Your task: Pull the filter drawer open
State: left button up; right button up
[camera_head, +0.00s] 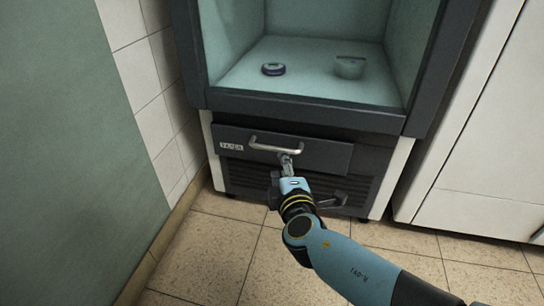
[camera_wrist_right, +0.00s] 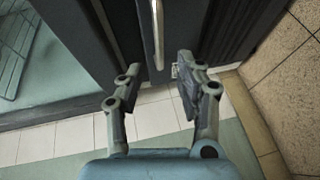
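The filter drawer (camera_head: 325,158) is a dark grey front with a small white label (camera_head: 231,147), low in the cabinet. It looks flush or nearly so; I cannot tell if it is slightly out. Its pale bar handle (camera_head: 265,147) runs across the front and also shows in the right wrist view (camera_wrist_right: 158,30). My right gripper (camera_head: 286,161) is at the handle's right part. In the right wrist view its two fingers (camera_wrist_right: 160,68) are apart, with the bar end between or just beyond the tips; contact does not show. My left gripper is not in view.
A vented panel (camera_head: 245,178) lies below. A tiled wall stands left and a white unit (camera_head: 480,165) right. The tiled floor in front is clear.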

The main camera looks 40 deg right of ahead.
aim_at(276, 150)
jog(key=b+x, duration=0.1)
jog(key=x, duration=0.7)
jog(key=shift+w+d, duration=0.2)
jog(key=shift+w, duration=0.15)
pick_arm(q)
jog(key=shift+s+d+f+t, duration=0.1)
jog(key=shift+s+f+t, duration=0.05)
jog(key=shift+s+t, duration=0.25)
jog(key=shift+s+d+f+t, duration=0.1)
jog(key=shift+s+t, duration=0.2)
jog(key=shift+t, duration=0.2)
pick_arm(e)
jog(key=shift+w+d, duration=0.2)
jog(key=shift+w, duration=0.15)
jog(key=shift+c, duration=0.2)
grip_shut()
